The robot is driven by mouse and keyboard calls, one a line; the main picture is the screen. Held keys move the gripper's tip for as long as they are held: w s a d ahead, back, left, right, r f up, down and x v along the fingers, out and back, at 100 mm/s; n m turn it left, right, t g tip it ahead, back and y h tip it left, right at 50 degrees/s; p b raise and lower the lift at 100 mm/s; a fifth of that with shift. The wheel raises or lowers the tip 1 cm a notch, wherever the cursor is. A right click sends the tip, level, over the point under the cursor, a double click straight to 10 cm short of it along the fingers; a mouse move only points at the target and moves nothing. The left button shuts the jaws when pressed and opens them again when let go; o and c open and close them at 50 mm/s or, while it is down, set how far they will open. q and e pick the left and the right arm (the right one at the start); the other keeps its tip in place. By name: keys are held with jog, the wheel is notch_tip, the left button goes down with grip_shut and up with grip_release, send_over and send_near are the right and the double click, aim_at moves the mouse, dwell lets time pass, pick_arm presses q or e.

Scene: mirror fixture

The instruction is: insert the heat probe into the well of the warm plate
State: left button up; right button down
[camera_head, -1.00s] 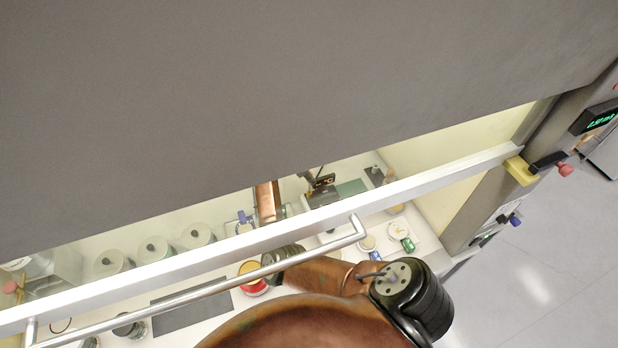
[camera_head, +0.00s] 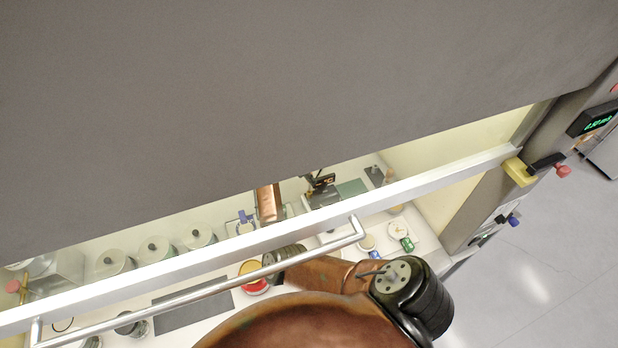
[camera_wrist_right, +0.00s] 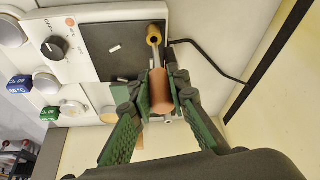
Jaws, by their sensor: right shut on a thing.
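In the right wrist view my right gripper (camera_wrist_right: 159,98) has its green-padded fingers closed on the copper-coloured handle of the heat probe (camera_wrist_right: 160,92). A thin metal shaft runs from the handle to a brass ring (camera_wrist_right: 153,32) at the edge of the warm plate (camera_wrist_right: 92,14). The shaft lines up with the ring; I cannot tell whether its tip is inside. The warm plate has a white body, a dark top and a black knob (camera_wrist_right: 52,47). In the head view my right gripper (camera_head: 321,186) is small and partly hidden behind the sash. My left gripper is not seen.
A grey sash with a white lower rail (camera_head: 240,243) and metal handle (camera_head: 200,290) crosses the head view. Several lidded vessels stand at the left. A red-and-yellow container (camera_head: 252,280) is near my arm. A black cable (camera_wrist_right: 215,60) runs beside the plate in the wrist view.

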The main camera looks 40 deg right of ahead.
jog(key=shift+p, duration=0.3)
dwell(0.5)
jog(key=shift+f+b, duration=0.8)
jog(key=shift+f, duration=1.3)
jog(key=c, duration=1.8)
grip_release()
jog(key=shift+r, duration=0.1)
jog(key=shift+o, duration=0.2)
jog(key=v, duration=1.2)
